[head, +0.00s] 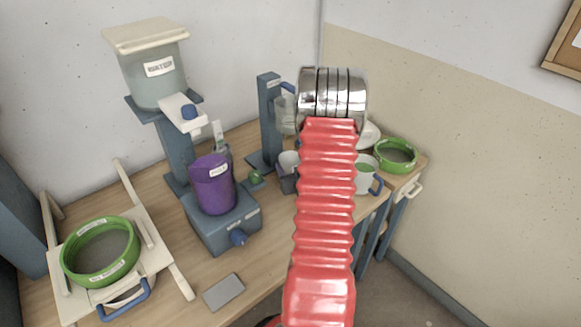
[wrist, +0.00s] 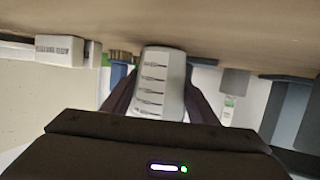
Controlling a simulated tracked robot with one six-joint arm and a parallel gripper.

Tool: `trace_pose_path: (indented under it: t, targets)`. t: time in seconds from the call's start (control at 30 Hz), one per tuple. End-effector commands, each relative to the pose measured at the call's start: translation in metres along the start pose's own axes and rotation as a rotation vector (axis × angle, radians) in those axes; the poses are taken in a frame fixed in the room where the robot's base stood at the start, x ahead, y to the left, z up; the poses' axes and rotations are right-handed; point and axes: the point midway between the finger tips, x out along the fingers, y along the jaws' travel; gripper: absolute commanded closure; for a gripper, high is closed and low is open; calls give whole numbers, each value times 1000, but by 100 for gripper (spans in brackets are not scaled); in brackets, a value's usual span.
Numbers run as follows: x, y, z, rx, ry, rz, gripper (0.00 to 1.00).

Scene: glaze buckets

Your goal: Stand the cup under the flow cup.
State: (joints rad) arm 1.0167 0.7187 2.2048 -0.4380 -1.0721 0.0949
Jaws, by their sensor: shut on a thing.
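The cup (wrist: 160,80) is pale grey-white with dark graduation marks and sits between the dark fingers of my gripper (wrist: 158,105), which is shut on it. The wrist picture is upside down, with the wooden table along its top; I cannot tell whether the cup touches the table. In the head view my red arm hides most of my gripper. A pale cup (head: 288,160) shows just left of the arm, probably the held one. The flow cup (head: 286,115) is a pale vessel on a blue stand (head: 267,125), partly hidden by the arm, above and close to that pale cup.
A purple container (head: 212,184) stands on a blue box (head: 222,220) left of the stand. A large bucket (head: 157,80) is on a column behind. A mug (head: 366,178) and green sieve (head: 396,154) stand at right. Another green sieve (head: 100,278) sits front left.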

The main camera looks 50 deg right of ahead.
Motion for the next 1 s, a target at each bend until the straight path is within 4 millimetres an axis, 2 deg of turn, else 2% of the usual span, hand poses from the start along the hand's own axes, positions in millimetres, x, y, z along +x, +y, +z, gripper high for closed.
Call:
trace_pose_path:
  t: [0.37, 0.4, 0.6, 0.67, 1.0]
  targets:
    - [1, 0, 3, 0, 0, 0, 68]
    - [1, 0, 3, 0, 0, 0, 46]
    - [1, 0, 3, 0, 0, 0, 32]
    - [1, -1, 3, 0, 0, -1, 28]
    - [0, -1, 0, 0, 0, -1, 28]
